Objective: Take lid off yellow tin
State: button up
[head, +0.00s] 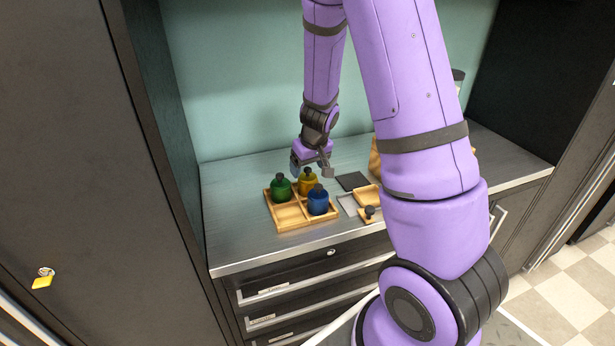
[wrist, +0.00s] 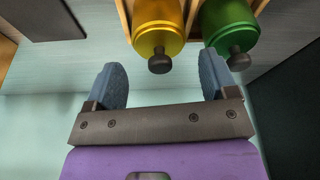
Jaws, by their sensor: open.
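The yellow tin (head: 307,186) stands upright in the back right compartment of a wooden tray (head: 288,229). It has a dark round knob on top, and its lid is on. In the wrist view the yellow tin (wrist: 158,28) is at the top middle, its knob (wrist: 160,63) pointing toward me. My gripper (head: 311,168) is above and just behind the yellow tin. In the wrist view my gripper (wrist: 162,68) is open and empty, its fingers spread to either side of the knob.
A green tin (head: 281,188) and a blue tin (head: 318,201) share the tray. The green tin (wrist: 230,25) is close to one finger. A dark plate (head: 352,181) and a small wooden piece with a knob (head: 370,213) lie to the right. The counter left of the tray is clear.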

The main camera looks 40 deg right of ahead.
jog(key=shift+x, duration=0.95)
jog(key=shift+c, duration=0.4)
jog(key=c, duration=0.8)
jog(key=shift+c, duration=0.2)
jog(key=shift+r, duration=0.1)
